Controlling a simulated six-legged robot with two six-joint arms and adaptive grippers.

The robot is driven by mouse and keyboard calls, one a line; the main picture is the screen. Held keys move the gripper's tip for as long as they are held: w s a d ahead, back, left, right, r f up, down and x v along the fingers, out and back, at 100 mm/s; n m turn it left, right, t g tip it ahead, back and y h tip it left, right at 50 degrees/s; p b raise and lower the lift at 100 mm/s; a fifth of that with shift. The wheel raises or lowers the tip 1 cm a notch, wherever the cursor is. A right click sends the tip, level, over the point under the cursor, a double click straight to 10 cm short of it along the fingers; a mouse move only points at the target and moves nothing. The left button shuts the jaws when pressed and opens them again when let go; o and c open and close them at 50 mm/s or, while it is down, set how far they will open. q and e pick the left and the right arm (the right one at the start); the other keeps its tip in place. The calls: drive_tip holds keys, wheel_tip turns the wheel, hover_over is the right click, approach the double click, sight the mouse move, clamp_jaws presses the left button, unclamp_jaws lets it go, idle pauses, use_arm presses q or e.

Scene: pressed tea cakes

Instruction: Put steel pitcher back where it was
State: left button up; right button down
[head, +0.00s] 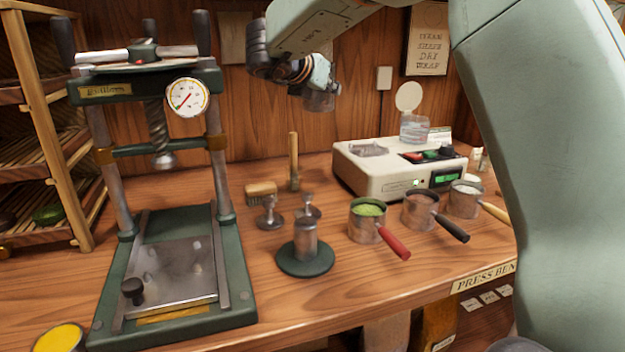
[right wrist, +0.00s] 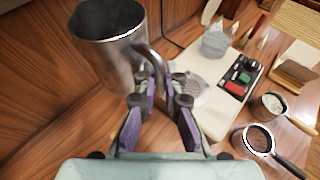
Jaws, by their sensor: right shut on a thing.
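The steel pitcher (right wrist: 108,50) is held up in the right wrist view, its dark open mouth showing and its handle between the fingers. My right gripper (right wrist: 160,88) is shut on that handle. In the head view my right gripper (head: 322,84) hangs high in front of the wood wall, and part of the pitcher (head: 318,100) shows just below it, small and partly hidden. The pitcher is clear of the bench. I cannot tell whether anything is in it. My left gripper is not in view.
The bench (head: 330,295) holds a green screw press (head: 235,290), a round green stand (head: 305,262), a brush (head: 261,190) and a white machine (head: 365,178) with a clear vessel (head: 414,130). Handled cups, including a red-handled one (head: 362,228), stand before the machine. Bare wood lies along the front.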

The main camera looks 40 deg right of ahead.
drive_tip(key=shift+f, duration=0.25)
wheel_tip(320, 180, down, 18)
drive_tip(key=b, duration=0.5)
drive_tip(key=shift+w+r+b, duration=0.1)
drive_tip(key=shift+r+b, duration=0.1)
drive_tip(key=shift+b, duration=0.15)
drive_tip(key=shift+r, duration=0.1)
drive_tip(key=shift+f, duration=0.2)
drive_tip(key=c, duration=1.5)
unclamp_jaws()
drive_tip(key=shift+o, duration=0.2)
